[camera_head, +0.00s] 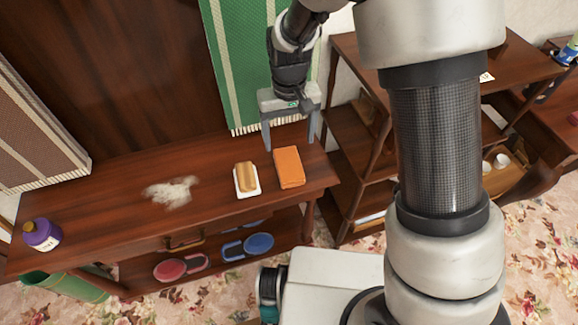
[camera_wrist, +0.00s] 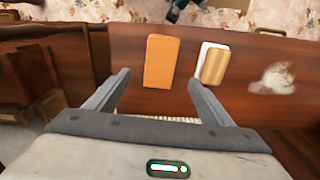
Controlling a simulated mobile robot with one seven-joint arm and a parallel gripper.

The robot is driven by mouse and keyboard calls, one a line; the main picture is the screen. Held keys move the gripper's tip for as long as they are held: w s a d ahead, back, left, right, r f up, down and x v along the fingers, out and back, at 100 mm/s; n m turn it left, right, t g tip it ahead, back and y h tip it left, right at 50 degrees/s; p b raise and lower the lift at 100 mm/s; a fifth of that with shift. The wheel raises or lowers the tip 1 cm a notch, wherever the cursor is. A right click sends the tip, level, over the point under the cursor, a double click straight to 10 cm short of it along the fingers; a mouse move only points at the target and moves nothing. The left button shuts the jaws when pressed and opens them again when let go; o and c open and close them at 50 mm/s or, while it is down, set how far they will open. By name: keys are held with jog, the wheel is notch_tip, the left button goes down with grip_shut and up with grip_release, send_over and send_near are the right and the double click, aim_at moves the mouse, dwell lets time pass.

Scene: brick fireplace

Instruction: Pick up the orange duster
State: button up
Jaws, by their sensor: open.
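The orange duster (camera_head: 289,167) is a flat orange block lying on the dark wooden table near its right end. It also shows in the wrist view (camera_wrist: 161,61), ahead of and between the spread fingers. My gripper (camera_head: 290,146) is open and empty above the table's back edge, behind the duster; its fingers also show in the wrist view (camera_wrist: 160,78). I see no contact between the fingers and the duster.
A tan-topped white block (camera_head: 246,178) lies just left of the duster. A pale powdery patch (camera_head: 171,191) and a purple bottle (camera_head: 42,234) are farther left on the table (camera_head: 110,190). A wooden shelf unit (camera_head: 350,135) stands to the right. A green runner (camera_head: 235,60) hangs behind.

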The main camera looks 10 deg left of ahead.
send_over(289, 165)
jog(key=f, duration=0.4)
jog(key=shift+w+f, duration=0.25)
jog(key=shift+f, duration=0.15)
jog(key=shift+s+f+b, duration=0.2)
jog(key=shift+f+b, duration=0.5)
jog(key=shift+f, duration=1.95)
jog(key=c, duration=1.1)
notch_tip(289, 165, up, 10)
jog(key=shift+r+p, duration=0.1)
jog(key=shift+p, duration=0.7)
jog(key=o, duration=0.5)
jog(key=c, duration=0.4)
jog(key=shift+a, duration=0.15)
